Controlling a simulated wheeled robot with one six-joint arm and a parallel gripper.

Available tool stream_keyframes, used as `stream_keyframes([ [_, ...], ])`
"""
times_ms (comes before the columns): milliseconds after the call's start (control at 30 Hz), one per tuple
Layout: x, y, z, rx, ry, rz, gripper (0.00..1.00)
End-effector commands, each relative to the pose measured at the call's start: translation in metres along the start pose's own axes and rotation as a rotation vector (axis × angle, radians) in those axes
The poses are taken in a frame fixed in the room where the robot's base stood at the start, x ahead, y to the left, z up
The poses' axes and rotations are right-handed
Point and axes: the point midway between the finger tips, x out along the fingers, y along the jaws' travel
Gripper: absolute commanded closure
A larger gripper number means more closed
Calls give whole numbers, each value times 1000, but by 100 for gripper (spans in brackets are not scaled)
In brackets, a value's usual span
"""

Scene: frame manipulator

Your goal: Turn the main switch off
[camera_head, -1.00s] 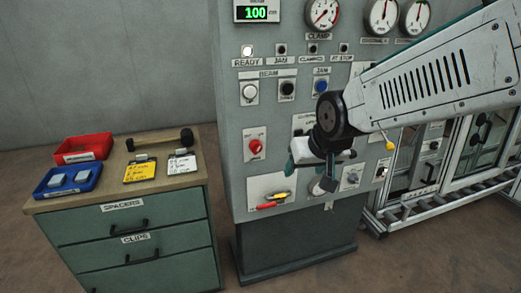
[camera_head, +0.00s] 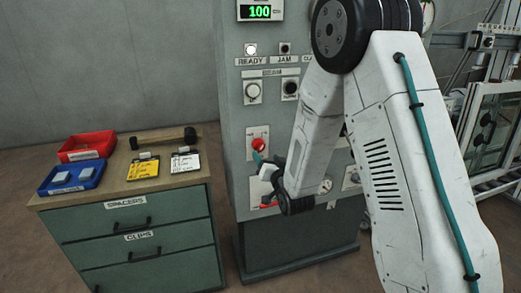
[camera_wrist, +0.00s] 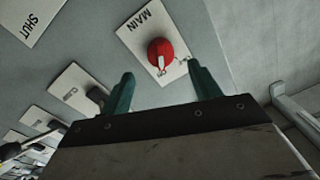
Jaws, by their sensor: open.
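The main switch is a red rotary knob (camera_wrist: 160,50) with a white pointer mark, on a white plate labelled MAIN (camera_wrist: 139,17). In the head view the red knob (camera_head: 259,144) shows on the grey cabinet front (camera_head: 236,120), just above my gripper (camera_head: 263,163). In the wrist view my gripper (camera_wrist: 160,75) is open, its two green fingers apart. The knob lies ahead of the gap between the fingertips, with nothing held. I cannot tell whether a finger touches the knob.
A smaller dark knob (camera_wrist: 96,96) and a SHUT label plate (camera_wrist: 28,18) are nearby. In the head view my arm hides much of the panel. A drawer unit (camera_head: 125,235) with red (camera_head: 87,146) and blue (camera_head: 70,178) trays stands at left.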

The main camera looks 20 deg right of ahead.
Motion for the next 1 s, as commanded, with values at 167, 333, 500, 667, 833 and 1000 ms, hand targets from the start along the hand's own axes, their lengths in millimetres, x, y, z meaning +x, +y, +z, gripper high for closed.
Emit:
stream_keyframes([
  [167, 29, 0, 0, 0, 0, 0, 38],
  [333, 54, 0, 0, -1, 0, 0, 38],
  [500, 67, 0, 0, -1, -1, 0, 38],
  [667, 69, 0, -1, -1, -1, 1, 38],
  [833, 69, 0, -1, -1, -1, 1, 52],
  [1000, 68, 0, -1, -1, -1, 1, 83],
])
